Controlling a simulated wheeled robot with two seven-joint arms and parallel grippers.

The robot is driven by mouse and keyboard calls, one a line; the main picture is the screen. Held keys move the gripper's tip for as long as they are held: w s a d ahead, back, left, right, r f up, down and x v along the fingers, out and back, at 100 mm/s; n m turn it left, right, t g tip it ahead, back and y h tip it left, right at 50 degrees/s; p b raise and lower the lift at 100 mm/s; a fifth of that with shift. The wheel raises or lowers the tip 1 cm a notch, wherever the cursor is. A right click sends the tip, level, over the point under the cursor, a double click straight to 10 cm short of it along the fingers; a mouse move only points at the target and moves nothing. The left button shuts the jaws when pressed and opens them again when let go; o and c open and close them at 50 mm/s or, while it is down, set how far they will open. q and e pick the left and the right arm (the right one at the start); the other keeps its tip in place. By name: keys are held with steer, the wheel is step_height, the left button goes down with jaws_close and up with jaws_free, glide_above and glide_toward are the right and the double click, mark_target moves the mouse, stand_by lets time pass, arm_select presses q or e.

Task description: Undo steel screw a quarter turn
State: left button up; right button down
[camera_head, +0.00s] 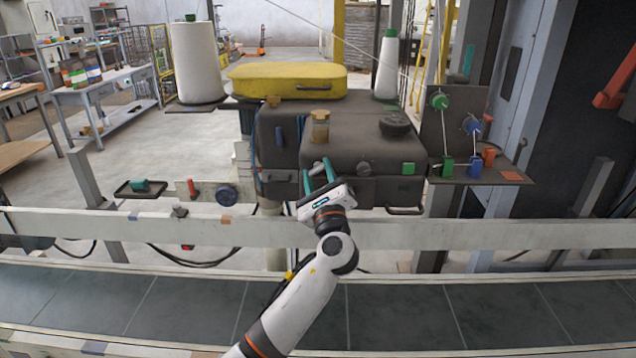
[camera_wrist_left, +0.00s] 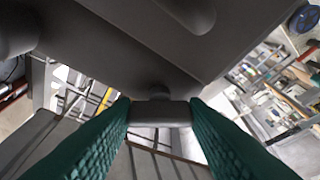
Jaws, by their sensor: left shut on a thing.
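My left gripper (camera_head: 317,172) is at the front of the dark grey machine head (camera_head: 350,150), its teal fingers pointing up at it. In the left wrist view, the left gripper (camera_wrist_left: 159,113) is shut on the steel screw (camera_wrist_left: 160,112), a grey crossbar with a short round stem. The bar lies between the two fingertips and the stem meets the dark underside of the machine. In the head view I cannot make out the screw at the fingers. My right gripper is in neither view.
A yellow cover (camera_head: 290,80) lies on top. A pale rail (camera_head: 450,233) and a dark conveyor belt (camera_head: 420,310) run across below.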

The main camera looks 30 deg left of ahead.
arm_select(q)
steer(key=n+g, duration=0.1)
steer(key=n, duration=0.2)
steer(key=shift+d+n+g+b, duration=0.1)
steer(key=shift+n+g+b, duration=0.2)
steer(key=shift+n+b, duration=0.1)
steer(key=n+g, duration=0.1)
steer(key=n, duration=0.2)
steer(key=shift+r+y, duration=0.1)
steer(key=shift+y, duration=0.2)
steer(key=shift+r+n+g+h, duration=0.1)
steer(key=shift+n+g+h, duration=0.3)
steer(key=shift+n, duration=1)
steer(key=shift+n+g+h, duration=0.2)
steer(key=shift+n+g, duration=0.4)
steer(key=shift+n, duration=0.8)
